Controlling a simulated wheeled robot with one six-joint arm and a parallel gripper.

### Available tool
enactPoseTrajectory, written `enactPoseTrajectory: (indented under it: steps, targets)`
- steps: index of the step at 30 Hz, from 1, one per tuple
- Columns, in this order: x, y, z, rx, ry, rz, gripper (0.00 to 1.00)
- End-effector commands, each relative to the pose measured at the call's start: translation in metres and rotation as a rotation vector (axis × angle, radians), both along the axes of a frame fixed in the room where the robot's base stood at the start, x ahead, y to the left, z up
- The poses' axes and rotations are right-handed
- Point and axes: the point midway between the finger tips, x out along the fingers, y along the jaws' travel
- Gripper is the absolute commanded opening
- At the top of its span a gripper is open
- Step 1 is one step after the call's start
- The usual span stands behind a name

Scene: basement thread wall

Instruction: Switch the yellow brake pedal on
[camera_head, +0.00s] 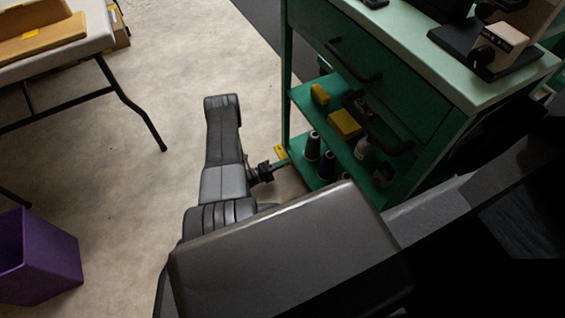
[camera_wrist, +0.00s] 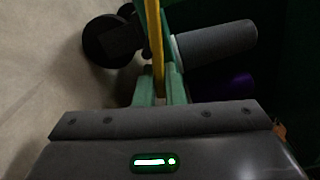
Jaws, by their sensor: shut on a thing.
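The yellow brake pedal (camera_head: 281,152) shows as a small yellow patch low beside the near left corner of the green cart, at the tip of my gripper (camera_head: 278,163). In the wrist view the yellow pedal (camera_wrist: 154,35) is a narrow upright strip between the green fingers of my gripper (camera_wrist: 158,65). The fingers are shut on it, one on each side. How the pedal joins its mount is hidden, and I cannot tell its on or off position.
A purple bin (camera_head: 40,258) and a folding table (camera_head: 60,45) stand left. Bare floor (camera_head: 175,85) lies between. A dark round shape (camera_wrist: 105,42) is close to the fingers.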

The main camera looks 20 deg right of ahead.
Motion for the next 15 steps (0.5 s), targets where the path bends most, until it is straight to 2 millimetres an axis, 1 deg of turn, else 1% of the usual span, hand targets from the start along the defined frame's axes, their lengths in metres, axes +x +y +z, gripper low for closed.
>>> enactPoseTrajectory:
  steps: [9, 10, 12, 13, 15]
  targets:
    - [0.0000, 0.0004, -0.0010, 0.002, -0.010, 0.001, 0.00]
    - [0.0000, 0.0004, -0.0010, 0.002, -0.010, 0.001, 0.13]
    - [0.0000, 0.0004, -0.0009, 0.002, -0.010, 0.001, 0.27]
    - [0.0000, 0.0003, -0.0009, 0.001, -0.009, 0.001, 0.31]
    - [0.0000, 0.0003, -0.0008, 0.001, -0.009, 0.001, 0.31]
